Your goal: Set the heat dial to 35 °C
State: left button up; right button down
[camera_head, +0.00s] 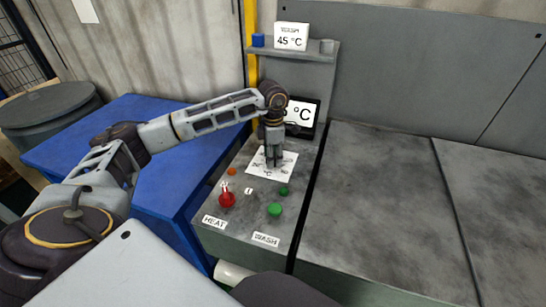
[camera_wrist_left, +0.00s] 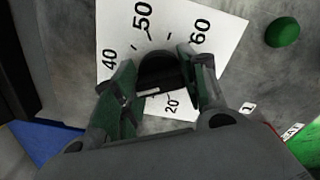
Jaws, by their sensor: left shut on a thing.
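The heat dial's white scale card (camera_head: 286,168) lies on the grey control panel, partly covered by my left gripper (camera_head: 273,158). In the left wrist view the card (camera_wrist_left: 222,38) shows 20, 40, 50 and 60 around a round black dial knob (camera_wrist_left: 162,70). My left gripper (camera_wrist_left: 163,78) has its fingers on both sides of the knob and is shut on it. The fingers hide part of the scale, and I cannot tell the exact setting. A screen (camera_head: 303,113) behind the arm shows °C, its number mostly hidden. My right gripper is not in view.
A sign (camera_head: 291,37) reading WASH 45 °C stands on the shelf above. A red switch (camera_head: 227,199) by the HEAT label, a green button (camera_head: 275,209) by the WASH label and small lamps sit in front of the dial. A blue table (camera_head: 130,110) is left.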

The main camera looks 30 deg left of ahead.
pick_arm(q)
jog(key=o, duration=1)
jog(key=shift+r, duration=0.8)
notch_tip(320, 180, up, 10)
jog(key=shift+r, duration=0.25)
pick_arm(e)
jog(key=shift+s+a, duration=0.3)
pick_arm(q)
jog(key=shift+f, duration=0.1)
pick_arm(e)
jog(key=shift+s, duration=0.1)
